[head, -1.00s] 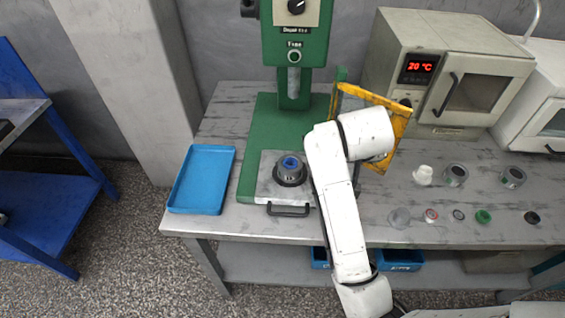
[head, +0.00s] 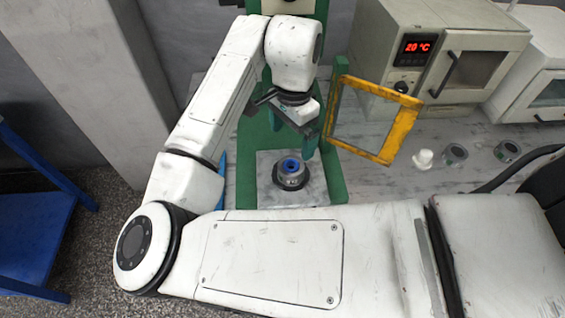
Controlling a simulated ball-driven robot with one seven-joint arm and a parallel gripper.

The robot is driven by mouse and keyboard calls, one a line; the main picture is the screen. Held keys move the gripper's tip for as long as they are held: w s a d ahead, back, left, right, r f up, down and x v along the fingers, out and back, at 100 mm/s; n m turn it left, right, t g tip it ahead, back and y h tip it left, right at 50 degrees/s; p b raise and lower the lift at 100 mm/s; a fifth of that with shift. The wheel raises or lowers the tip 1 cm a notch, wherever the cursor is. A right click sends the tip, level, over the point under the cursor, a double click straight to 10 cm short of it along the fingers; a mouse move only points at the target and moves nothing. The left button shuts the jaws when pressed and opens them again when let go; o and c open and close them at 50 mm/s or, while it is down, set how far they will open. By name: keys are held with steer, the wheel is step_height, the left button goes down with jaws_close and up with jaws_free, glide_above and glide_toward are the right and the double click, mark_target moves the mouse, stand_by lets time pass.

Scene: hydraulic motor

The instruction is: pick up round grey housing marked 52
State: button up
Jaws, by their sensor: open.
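A round grey housing (head: 291,180) stands upright on the metal plate (head: 318,190) of the green press, with a blue part (head: 290,165) in its top. A small light mark shows on its front, too small to read. My gripper (head: 293,132) is open and empty, above and slightly behind the housing in the picture, apart from it. Two more round grey parts, one (head: 454,155) and another (head: 507,151), stand on the bench at the right.
The green press (head: 333,178) rises behind my gripper. Its yellow guard frame (head: 400,130) stands open close on the right. A white part (head: 423,159) and an oven (head: 440,55) reading 20 °C are farther right. My arm hides most of the blue tray and bench front.

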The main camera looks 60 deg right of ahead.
mark_target(290, 165)
step_height(290, 165, down, 11)
steer(key=shift+d+r+p, duration=0.1)
steer(key=shift+r+p, duration=0.1)
steer(key=shift+p, duration=0.55)
steer(key=c, duration=1.4)
steer(key=shift+w+r, duration=0.1)
